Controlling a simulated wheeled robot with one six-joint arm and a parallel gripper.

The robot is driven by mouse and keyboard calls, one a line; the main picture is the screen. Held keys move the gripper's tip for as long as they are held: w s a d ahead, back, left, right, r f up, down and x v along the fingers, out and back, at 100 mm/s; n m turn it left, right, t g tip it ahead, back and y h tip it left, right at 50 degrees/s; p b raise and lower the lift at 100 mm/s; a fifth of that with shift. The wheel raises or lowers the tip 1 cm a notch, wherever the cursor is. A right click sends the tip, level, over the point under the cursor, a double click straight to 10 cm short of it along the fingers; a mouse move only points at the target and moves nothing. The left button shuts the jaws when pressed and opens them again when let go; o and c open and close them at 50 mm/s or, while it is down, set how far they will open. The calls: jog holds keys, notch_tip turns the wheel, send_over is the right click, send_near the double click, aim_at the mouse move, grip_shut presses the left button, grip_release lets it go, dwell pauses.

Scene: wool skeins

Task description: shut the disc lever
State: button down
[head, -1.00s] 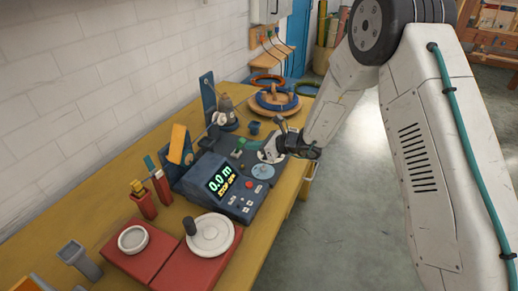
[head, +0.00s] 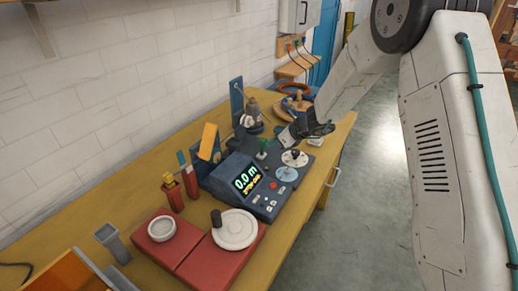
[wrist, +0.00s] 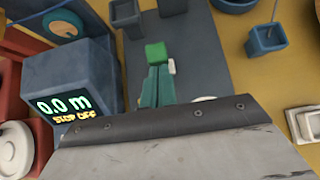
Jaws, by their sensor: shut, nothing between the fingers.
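The dark winder base (head: 262,192) carries a screen reading "0.0 m STOP OFF". A small green block (head: 262,143), seemingly the lever's handle, stands behind the screen; it also shows in the wrist view (wrist: 155,53), with a small pale piece beside it. I cannot tell the lever's exact position. A white disc with a dark knob (head: 297,160) and a blue-grey disc (head: 287,174) lie to its right.
Red blocks with a white round plate (head: 234,230) stand in front. An orange-faced post (head: 208,141) and a red holder (head: 172,196) stand left. A grey spool stand (head: 249,117) and a blue cup (wrist: 267,42) lie farther back.

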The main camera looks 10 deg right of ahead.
aim_at(262, 139)
jog(key=shift+w+a+r+g+h, duration=0.35)
jog(key=shift+w+a+g+h, duration=0.2)
jog(key=shift+h, duration=0.25)
jog(key=shift+w+a+r, duration=0.1)
jog(key=shift+a, duration=0.3)
jog(key=shift+r, duration=0.1)
jog(key=shift+r, duration=0.7)
jog(key=shift+d, duration=0.1)
